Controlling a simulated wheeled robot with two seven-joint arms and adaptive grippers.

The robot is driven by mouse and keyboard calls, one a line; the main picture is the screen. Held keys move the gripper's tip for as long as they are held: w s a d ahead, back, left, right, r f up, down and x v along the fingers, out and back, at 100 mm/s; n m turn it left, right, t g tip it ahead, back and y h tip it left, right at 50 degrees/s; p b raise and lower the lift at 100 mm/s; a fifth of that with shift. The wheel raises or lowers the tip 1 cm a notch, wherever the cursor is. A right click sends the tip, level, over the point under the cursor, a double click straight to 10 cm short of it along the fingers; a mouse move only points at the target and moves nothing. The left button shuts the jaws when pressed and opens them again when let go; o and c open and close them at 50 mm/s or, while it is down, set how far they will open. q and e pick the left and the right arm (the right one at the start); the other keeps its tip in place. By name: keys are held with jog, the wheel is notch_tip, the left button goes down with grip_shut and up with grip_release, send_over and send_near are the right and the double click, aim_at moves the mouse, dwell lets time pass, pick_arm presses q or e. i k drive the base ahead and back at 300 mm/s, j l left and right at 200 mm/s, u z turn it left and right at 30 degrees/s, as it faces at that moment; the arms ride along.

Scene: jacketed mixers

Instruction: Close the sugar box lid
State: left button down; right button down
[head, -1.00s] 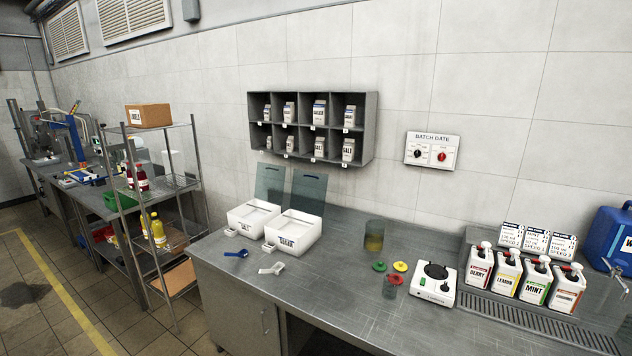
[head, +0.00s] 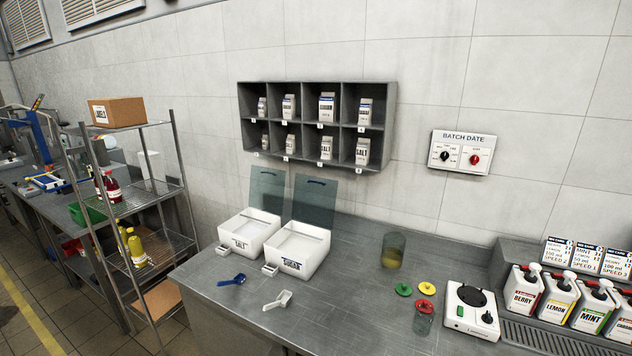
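The sugar box (head: 298,255) is a white box with a "SUGAR" label on its front, standing on the metal counter. Its lid (head: 314,200) is a dark translucent panel with a blue handle mark, standing upright at the back of the box, so the box is open. To its left is the similar salt box (head: 248,235), labelled "SALT", with its lid (head: 267,190) also upright. Neither of my grippers shows in the head view.
A blue scoop (head: 232,280) and a white scoop (head: 278,300) lie in front of the boxes. To the right stand a glass with yellowish contents (head: 393,251), coloured lids (head: 427,288) and a white mixer base (head: 471,310). A cubby shelf (head: 316,126) hangs above. The counter's front middle is clear.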

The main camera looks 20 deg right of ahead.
aim_at(298, 248)
jog(key=i+j+u, duration=0.1)
jog(key=i+u, duration=0.15)
jog(key=i, duration=1)
